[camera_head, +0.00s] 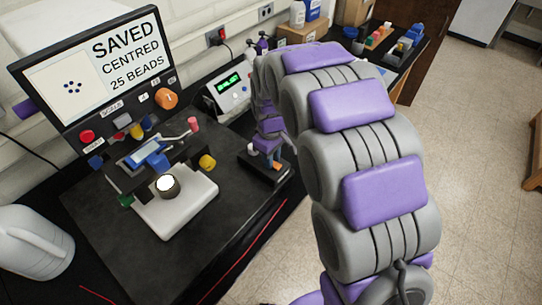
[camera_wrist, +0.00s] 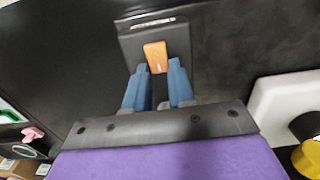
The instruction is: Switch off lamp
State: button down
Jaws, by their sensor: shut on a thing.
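A small black box (camera_head: 257,172) with an orange switch (camera_head: 277,166) stands on the dark bench, right of the white stage base. My gripper (camera_wrist: 158,67) is over this box, pointing down. In the wrist view its blue fingertips are close on either side of the orange switch (camera_wrist: 155,55), shut on it. The black box (camera_wrist: 133,45) also shows there, with a light marking along its far edge. A round lamp (camera_head: 167,184) on the white base (camera_head: 186,208) glows bright white. The switch's exact tilt is hard to tell.
A monitor (camera_head: 96,75) reads "SAVED CENTRED 25 BEADS". A device with a green display (camera_head: 229,82) stands behind my gripper. A white jug (camera_head: 35,245) is at the left. Yellow knob (camera_head: 207,161) and white base are near my gripper.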

jog(key=shift+s+d+r+t+y, duration=0.1)
jog(key=shift+d+t+y, duration=0.05)
jog(key=shift+t+y, duration=0.4)
jog(key=shift+d+r+t+y, duration=0.1)
jog(key=shift+t+y, duration=0.25)
jog(key=shift+y, duration=0.3)
jog(key=c, duration=1)
grip_release()
jog(key=shift+o, duration=0.2)
jog(key=p+v, duration=0.2)
jog(key=v, duration=1.5)
jog(key=shift+p, duration=0.35)
jog(key=shift+a+r, duration=0.1)
